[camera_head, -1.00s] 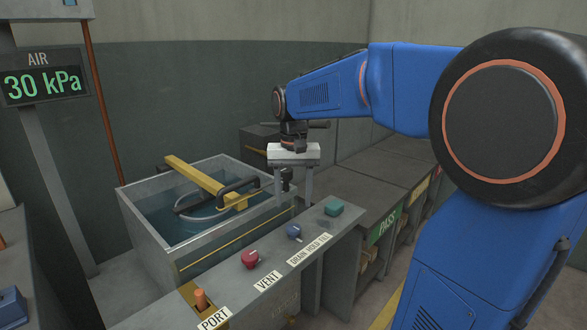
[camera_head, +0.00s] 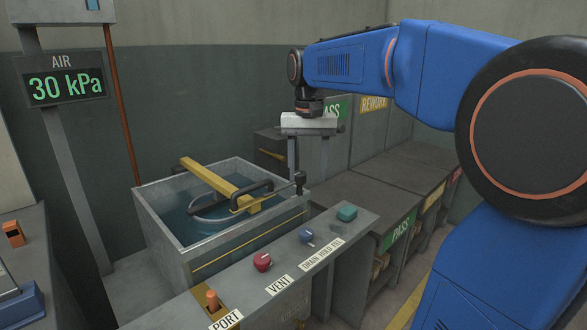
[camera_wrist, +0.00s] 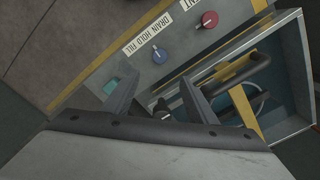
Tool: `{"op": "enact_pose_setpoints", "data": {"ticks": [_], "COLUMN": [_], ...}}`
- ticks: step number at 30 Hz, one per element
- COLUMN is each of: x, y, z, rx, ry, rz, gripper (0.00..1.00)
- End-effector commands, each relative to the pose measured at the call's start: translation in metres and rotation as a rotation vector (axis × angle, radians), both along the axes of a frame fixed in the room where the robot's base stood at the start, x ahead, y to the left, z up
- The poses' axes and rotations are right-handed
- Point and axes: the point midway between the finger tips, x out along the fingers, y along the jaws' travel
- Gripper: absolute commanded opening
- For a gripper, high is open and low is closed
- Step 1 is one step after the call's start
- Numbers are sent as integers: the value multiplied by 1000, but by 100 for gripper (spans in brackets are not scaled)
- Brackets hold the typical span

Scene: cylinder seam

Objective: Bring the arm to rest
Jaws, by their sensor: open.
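My gripper (camera_head: 309,172) is open and empty, its two fingers pointing down. In the head view it hangs in the air behind the control panel, right of the water tank (camera_head: 250,236). In the wrist view my gripper (camera_wrist: 158,92) shows its fingers apart, with the panel edge and part of the tank below. No object is between the fingers. My blue arm reaches in from the right, bent at the large elbow joint.
The control panel (camera_head: 340,240) carries a red knob (camera_head: 262,262), a blue knob (camera_head: 306,236) and a teal button (camera_head: 347,213). A yellow bar (camera_head: 220,184) crosses the tank. Dark benches (camera_head: 365,200) stand right. An air display (camera_head: 62,79) reads 30 kPa.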

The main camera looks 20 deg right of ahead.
Motion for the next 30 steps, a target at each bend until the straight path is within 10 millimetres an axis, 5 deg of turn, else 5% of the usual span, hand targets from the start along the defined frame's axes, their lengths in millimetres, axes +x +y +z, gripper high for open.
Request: {"op": "enact_pose_setpoints", "data": {"ticks": [6,11,20,30], "x": [-3,-24,-99,-178], "y": [1,5,19,31], "z": [-1,-7,-44,-106], "rx": [0,-4,-21,-53], "ry": [-3,-36,-156,-292], "rz": [3,37,164,312], "gripper": [52,52,52,52]}}
